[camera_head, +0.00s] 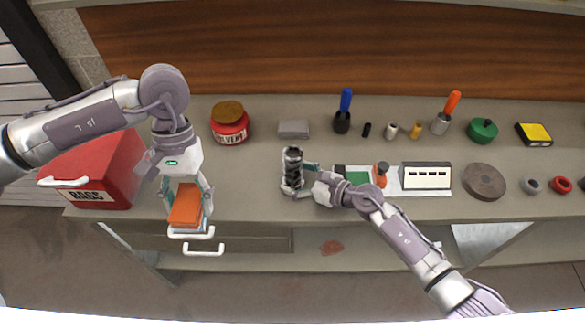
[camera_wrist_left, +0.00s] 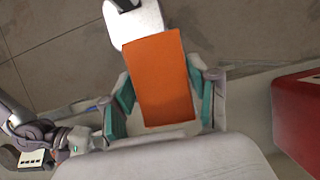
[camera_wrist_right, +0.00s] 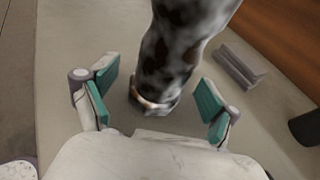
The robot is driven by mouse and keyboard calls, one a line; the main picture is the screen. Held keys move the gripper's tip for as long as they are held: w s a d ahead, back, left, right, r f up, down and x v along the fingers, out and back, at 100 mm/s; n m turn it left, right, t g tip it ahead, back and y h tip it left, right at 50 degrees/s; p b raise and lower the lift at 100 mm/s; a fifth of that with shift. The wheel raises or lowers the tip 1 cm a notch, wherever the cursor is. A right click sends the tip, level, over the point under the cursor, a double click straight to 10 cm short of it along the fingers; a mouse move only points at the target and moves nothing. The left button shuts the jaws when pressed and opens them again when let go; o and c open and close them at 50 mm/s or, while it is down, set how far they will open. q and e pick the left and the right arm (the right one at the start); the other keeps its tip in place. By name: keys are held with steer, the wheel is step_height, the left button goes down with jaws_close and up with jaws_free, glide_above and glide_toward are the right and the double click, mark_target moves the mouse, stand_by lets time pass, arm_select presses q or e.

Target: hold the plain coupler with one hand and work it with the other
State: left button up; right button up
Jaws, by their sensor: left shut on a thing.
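A mottled dark-and-silver upright cylinder (camera_head: 292,172), likely the coupler, stands on the bench near the middle; its lower end also shows in the right wrist view (camera_wrist_right: 166,62). My right gripper (camera_head: 306,180) is open at its base. In the right wrist view its fingers (camera_wrist_right: 155,102) are spread to either side of the cylinder's foot, with gaps on both sides. My left gripper (camera_head: 188,198) is shut on an orange block (camera_head: 186,207), held at the bench's front edge. The block fills the space between the teal pads in the left wrist view (camera_wrist_left: 160,80).
A red rags box (camera_head: 110,165) stands left of my left gripper, and white drawer handles (camera_head: 203,250) lie below. A solvent jar (camera_head: 230,125) and grey block (camera_head: 293,129) stand behind. A white panel (camera_head: 426,177) and brown disc (camera_head: 484,181) lie to the right.

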mark_target(193, 211)
steer(key=shift+d, duration=0.1)
steer(key=v, duration=1.2)
steer(key=shift+r, duration=0.1)
